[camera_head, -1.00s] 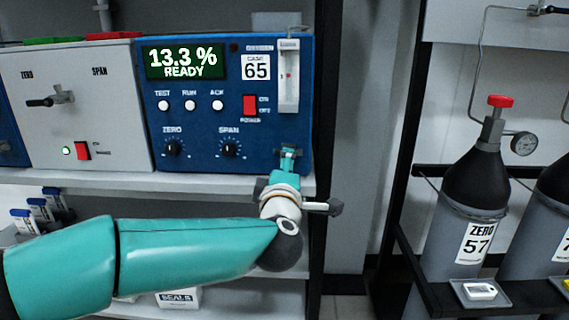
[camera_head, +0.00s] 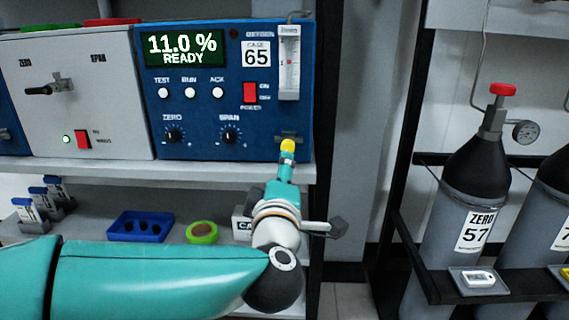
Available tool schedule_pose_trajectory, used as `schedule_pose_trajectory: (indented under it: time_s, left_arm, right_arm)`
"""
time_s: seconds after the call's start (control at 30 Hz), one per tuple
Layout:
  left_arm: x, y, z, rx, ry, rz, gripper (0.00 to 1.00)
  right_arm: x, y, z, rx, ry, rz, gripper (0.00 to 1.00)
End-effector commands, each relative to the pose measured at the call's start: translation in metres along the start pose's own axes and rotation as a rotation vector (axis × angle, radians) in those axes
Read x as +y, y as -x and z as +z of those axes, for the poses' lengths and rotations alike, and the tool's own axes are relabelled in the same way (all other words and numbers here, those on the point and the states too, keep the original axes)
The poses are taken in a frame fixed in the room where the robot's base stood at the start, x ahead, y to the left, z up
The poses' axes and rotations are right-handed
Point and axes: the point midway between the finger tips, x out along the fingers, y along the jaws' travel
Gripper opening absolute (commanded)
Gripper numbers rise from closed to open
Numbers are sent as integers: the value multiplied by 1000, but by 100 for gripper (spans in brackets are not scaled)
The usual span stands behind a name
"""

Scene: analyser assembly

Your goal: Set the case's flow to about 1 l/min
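The case is the blue analyser box (camera_head: 195,105) labelled 65. Its display (camera_head: 184,49) reads 11.0 % READY. The flow tube (camera_head: 289,85) is a pale upright strip at its upper right, with a small red mark near mid-height; the scale is too small to read. My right gripper is not in view.
A grey unit (camera_head: 100,100) stands left of the case on the shelf. A blue tray (camera_head: 141,228) and a green tape roll (camera_head: 202,232) lie on the shelf below. Gas cylinder 57 (camera_head: 480,172) stands in a rack at right. A black upright (camera_head: 322,100) flanks the case.

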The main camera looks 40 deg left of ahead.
Motion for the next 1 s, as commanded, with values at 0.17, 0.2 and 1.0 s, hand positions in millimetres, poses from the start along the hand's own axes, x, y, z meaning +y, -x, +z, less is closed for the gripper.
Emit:
schedule_pose_trajectory:
  time_s: [0.17,0.2,1.0]
  left_arm:
    - [-11,6,-5,41,-370,-2,56]
    - [-13,9,-5,47,-494,-5,56]
    - [7,29,4,-7,-1281,4,56]
  right_arm:
    - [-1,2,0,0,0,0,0]
    - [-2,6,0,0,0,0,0]
    - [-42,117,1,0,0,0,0]
